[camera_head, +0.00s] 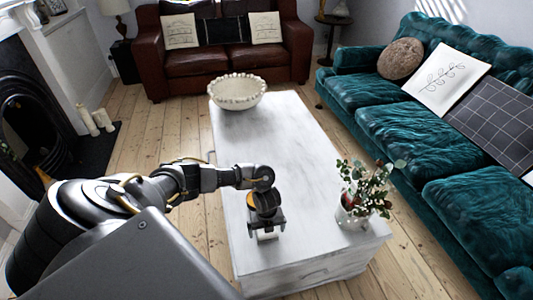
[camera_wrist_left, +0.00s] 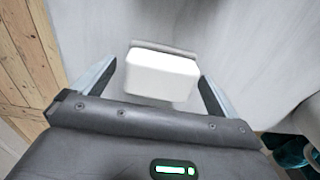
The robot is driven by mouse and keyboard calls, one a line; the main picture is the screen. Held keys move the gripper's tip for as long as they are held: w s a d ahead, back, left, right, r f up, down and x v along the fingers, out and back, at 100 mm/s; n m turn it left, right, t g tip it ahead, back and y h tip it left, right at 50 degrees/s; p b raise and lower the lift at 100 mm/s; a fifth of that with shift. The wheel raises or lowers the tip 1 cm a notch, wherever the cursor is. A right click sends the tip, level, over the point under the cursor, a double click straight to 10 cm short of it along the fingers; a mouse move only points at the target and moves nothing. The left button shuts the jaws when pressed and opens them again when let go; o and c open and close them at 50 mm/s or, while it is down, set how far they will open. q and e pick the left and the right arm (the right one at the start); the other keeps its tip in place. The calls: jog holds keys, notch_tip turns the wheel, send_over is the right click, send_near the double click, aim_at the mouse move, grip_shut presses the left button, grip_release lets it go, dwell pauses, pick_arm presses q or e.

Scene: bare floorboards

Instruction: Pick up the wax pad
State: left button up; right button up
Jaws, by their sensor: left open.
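A small white block with a grey strip along its far edge, which looks like the wax pad (camera_wrist_left: 160,76), lies on the white coffee table in the left wrist view. My left gripper (camera_wrist_left: 155,88) is open, with one finger on each side of the block and visible gaps between them. In the head view my left gripper (camera_head: 265,228) points down over the near part of the table (camera_head: 290,130). There the gripper mostly hides the block. My right gripper is not in view.
A vase with flowers (camera_head: 352,215) stands on the table to the right of my gripper. A cream beaded bowl (camera_head: 237,91) stands at the far end. The table between them is bare. A teal sofa (camera_head: 405,135) is on the right and a fireplace (camera_head: 35,110) on the left.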

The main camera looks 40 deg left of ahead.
aim_at(262, 231)
pick_arm(q)
jog(key=shift+c, duration=0.5)
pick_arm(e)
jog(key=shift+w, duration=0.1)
pick_arm(q)
jog(key=c, duration=1)
